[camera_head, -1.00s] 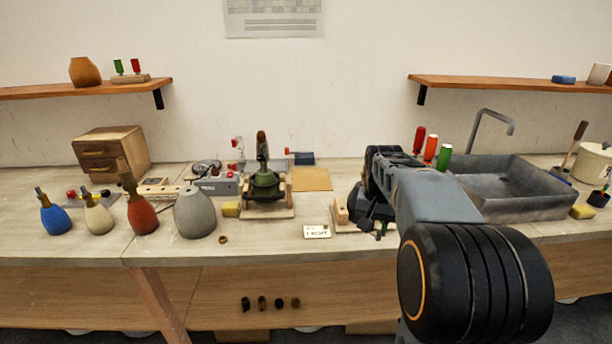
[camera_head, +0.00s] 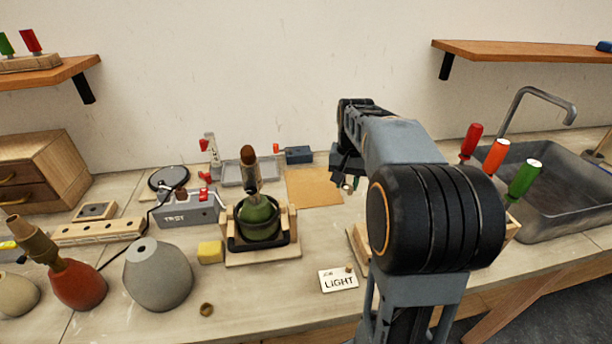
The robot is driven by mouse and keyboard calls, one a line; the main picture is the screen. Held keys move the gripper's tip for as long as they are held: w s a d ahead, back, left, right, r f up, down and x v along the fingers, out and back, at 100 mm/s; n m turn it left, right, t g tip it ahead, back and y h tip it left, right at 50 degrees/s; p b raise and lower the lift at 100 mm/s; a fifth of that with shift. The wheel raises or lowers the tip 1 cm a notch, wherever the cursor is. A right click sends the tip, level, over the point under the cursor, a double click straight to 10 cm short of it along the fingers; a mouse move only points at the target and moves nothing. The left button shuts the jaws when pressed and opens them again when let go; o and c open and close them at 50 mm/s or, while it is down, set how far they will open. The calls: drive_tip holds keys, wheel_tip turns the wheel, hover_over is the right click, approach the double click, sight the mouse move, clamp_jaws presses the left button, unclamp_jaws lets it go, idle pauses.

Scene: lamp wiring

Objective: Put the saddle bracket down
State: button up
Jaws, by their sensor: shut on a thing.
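My gripper (camera_head: 347,179) hangs over the back of the bench, beside the right edge of the tan mat (camera_head: 313,187). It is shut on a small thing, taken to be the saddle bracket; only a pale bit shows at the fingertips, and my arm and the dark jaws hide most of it. I cannot tell whether it touches the bench. The green lamp body (camera_head: 258,219) sits tilted up in a wooden cradle (camera_head: 262,254) to the left of my gripper.
A yellow block (camera_head: 210,252), a grey vase-shaped body (camera_head: 157,276) and a grey TEST box (camera_head: 187,209) stand left of the cradle. A LIGHT card (camera_head: 338,281) lies in front. Screwdrivers (camera_head: 495,155) stand right of my arm, before the sink (camera_head: 570,195). The tan mat looks bare.

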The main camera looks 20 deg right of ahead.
drive_tip(key=w+f+p, duration=0.2)
drive_tip(key=w+f, duration=0.2)
drive_tip(key=w, duration=0.5)
hover_over(323, 191)
drive_tip(key=f, duration=0.2)
drive_tip(key=s+f, duration=0.1)
drive_tip(key=f, duration=0.1)
drive_tip(key=shift+a+f, duration=0.1)
drive_tip(key=shift+f, duration=0.1)
drive_tip(key=shift+w+f, duration=0.55)
drive_tip(key=shift+f, duration=1.7)
drive_tip(key=shift+f, duration=0.2)
drive_tip(key=o, duration=1)
drive_tip(key=shift+r, duration=0.1)
wheel_tip(323, 191, up, 12)
drive_tip(key=shift+r, duration=0.15)
